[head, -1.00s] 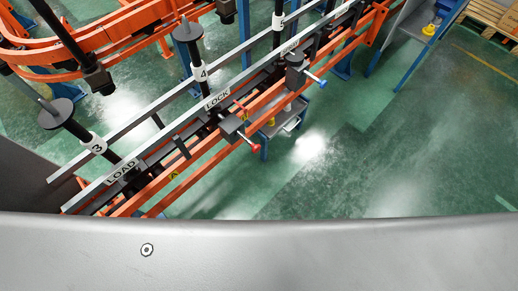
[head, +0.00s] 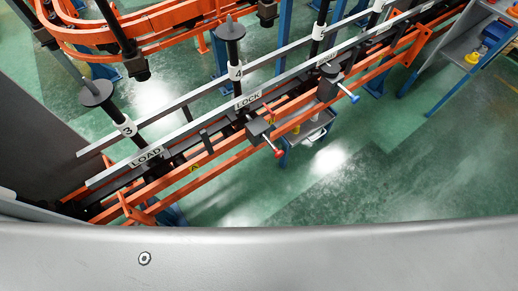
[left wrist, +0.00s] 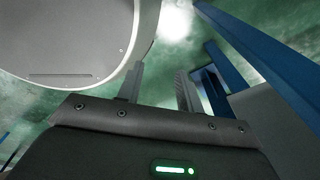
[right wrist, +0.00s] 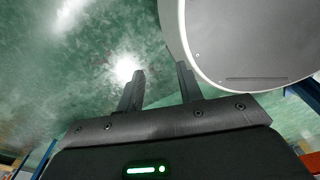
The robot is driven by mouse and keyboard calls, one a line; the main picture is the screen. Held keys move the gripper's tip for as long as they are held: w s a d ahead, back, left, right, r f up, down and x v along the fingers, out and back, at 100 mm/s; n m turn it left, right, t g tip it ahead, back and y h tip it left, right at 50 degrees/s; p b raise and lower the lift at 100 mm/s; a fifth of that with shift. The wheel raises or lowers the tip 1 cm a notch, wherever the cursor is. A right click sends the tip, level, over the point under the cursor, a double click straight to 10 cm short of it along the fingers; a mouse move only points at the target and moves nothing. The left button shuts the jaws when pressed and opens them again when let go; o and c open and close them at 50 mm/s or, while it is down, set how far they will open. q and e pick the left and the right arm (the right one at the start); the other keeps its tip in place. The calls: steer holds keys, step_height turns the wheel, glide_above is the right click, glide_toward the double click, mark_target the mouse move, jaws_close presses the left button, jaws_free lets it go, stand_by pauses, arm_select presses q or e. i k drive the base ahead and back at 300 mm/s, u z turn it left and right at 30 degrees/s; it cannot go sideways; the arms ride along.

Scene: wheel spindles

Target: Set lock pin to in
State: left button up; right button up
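The conveyor rail carries a white LOCK label (head: 247,100). Just below it in the head view, a dark block (head: 258,130) on the orange rail has a rod with a red knob (head: 279,153) sticking out toward the lower right. A small red lever (head: 268,110) shows above the block. I cannot tell from here how deep the pin sits. My left gripper (left wrist: 160,84) is open and empty in the left wrist view. My right gripper (right wrist: 160,84) is open and empty over green floor in the right wrist view. Neither gripper shows in the head view.
A second dark block (head: 328,85) with a blue knob (head: 354,98) sits farther along the rail. Spindles 3 (head: 112,110) and 4 (head: 232,50) stand behind the LOAD label (head: 147,157) and LOCK label. A grey cart (head: 475,45) stands upper right.

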mark_target(280, 153)
steer(key=u, duration=1.3)
steer(key=k, duration=1.1)
steer(key=z, duration=2.05)
steer(key=i, duration=0.5)
steer(key=u, duration=0.05)
